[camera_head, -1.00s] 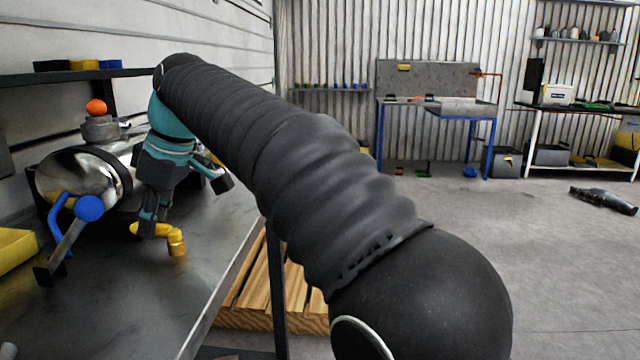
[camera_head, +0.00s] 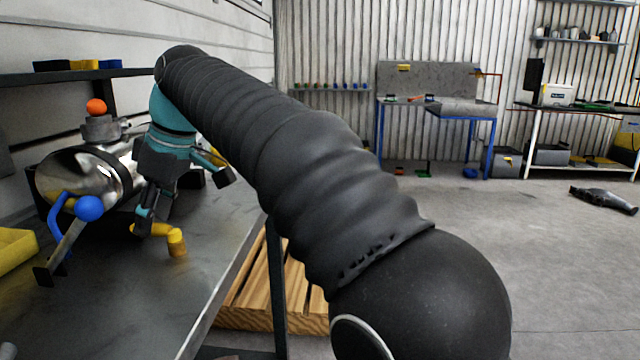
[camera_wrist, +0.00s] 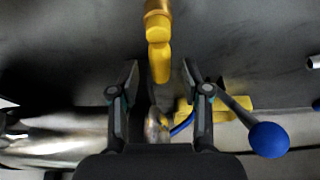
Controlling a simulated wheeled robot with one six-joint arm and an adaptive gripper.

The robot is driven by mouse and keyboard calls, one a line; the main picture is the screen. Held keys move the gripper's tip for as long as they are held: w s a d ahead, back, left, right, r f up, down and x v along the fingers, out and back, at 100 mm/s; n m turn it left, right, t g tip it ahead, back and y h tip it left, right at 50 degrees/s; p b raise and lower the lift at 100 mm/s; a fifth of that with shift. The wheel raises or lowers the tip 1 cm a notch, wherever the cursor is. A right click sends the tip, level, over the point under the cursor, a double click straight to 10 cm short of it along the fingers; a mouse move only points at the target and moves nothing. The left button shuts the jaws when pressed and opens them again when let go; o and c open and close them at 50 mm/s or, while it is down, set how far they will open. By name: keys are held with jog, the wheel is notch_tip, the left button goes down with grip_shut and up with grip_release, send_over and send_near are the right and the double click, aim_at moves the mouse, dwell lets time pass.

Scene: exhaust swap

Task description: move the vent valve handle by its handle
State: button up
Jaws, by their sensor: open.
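The yellow vent valve handle (camera_head: 174,241) is a bent piece low over the bench, in front of the shiny metal cylinder (camera_head: 75,177). In the wrist view the yellow handle (camera_wrist: 159,58) runs down from a brass-coloured end at the top edge. My gripper (camera_wrist: 159,76) is open, with one finger to each side of the handle's lower end. Gaps show between both fingers and the handle. In the head view my gripper (camera_head: 145,222) points down beside the handle's left part and partly hides it. How the handle joins the cylinder is hidden.
A blue ball-ended lever (camera_head: 89,208) stands left of my gripper, close to the right finger in the wrist view (camera_wrist: 268,139). An orange ball knob (camera_head: 96,106) tops the cylinder. A yellow bin (camera_head: 15,250) sits at far left. The bench front (camera_head: 150,305) is clear.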

jog(key=v, duration=1.2)
jog(key=shift+d+r, duration=0.2)
jog(key=shift+r, duration=0.15)
jog(key=s+b, duration=0.5)
jog(key=s, duration=1.1)
dwell(0.4)
